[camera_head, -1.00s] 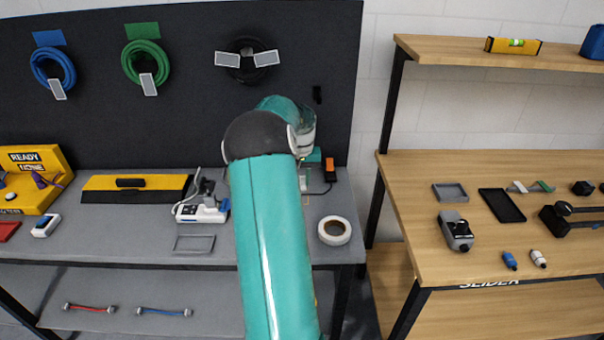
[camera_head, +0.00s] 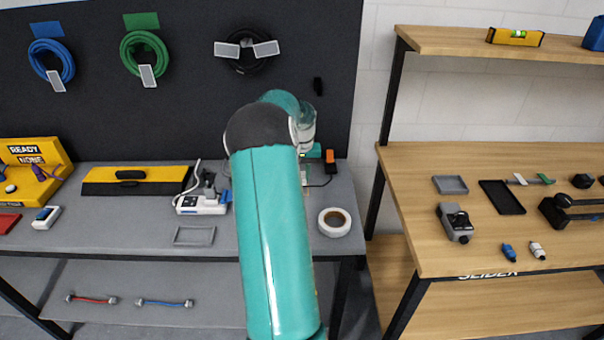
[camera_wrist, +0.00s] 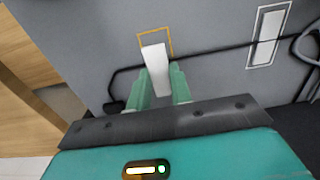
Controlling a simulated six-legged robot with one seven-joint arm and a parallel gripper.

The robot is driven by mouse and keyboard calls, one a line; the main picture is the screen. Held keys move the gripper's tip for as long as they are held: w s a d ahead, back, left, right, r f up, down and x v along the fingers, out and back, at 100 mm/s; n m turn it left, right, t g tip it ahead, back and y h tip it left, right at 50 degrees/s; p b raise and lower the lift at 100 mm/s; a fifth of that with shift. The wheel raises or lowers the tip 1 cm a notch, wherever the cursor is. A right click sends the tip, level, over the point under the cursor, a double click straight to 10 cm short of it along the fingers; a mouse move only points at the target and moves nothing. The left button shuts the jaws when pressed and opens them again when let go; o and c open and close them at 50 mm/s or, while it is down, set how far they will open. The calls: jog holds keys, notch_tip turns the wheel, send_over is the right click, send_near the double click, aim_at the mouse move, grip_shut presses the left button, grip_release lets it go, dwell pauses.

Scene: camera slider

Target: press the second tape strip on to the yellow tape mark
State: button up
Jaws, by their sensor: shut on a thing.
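In the wrist view my gripper (camera_wrist: 162,80) is shut on a white tape strip (camera_wrist: 155,56), whose far end sticks out past the pale green fingers. A yellow outline, the tape mark (camera_wrist: 155,35), lies on the grey bench top. The strip overlaps the near part of this outline in the picture; I cannot tell if it touches the bench. A black cable (camera_wrist: 205,56) passes behind the fingers and strip. Another white strip (camera_wrist: 266,39) lies across the cable inside a white outline to the right.
On the grey bench (camera_head: 115,228) stand a white tape roll (camera_head: 335,222), a white device (camera_head: 203,204), a small grey tray (camera_head: 194,236) and a yellow-black case (camera_head: 135,181). A wooden table (camera_head: 430,245) with several small parts stands to the right, past a gap.

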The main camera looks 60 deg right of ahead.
jog(key=shift+f, duration=0.15)
jog(key=shift+f, duration=1)
jog(key=shift+f, duration=0.35)
dwell(0.5)
dwell(0.7)
jog(key=o, duration=1)
jog(key=shift+c, duration=0.2)
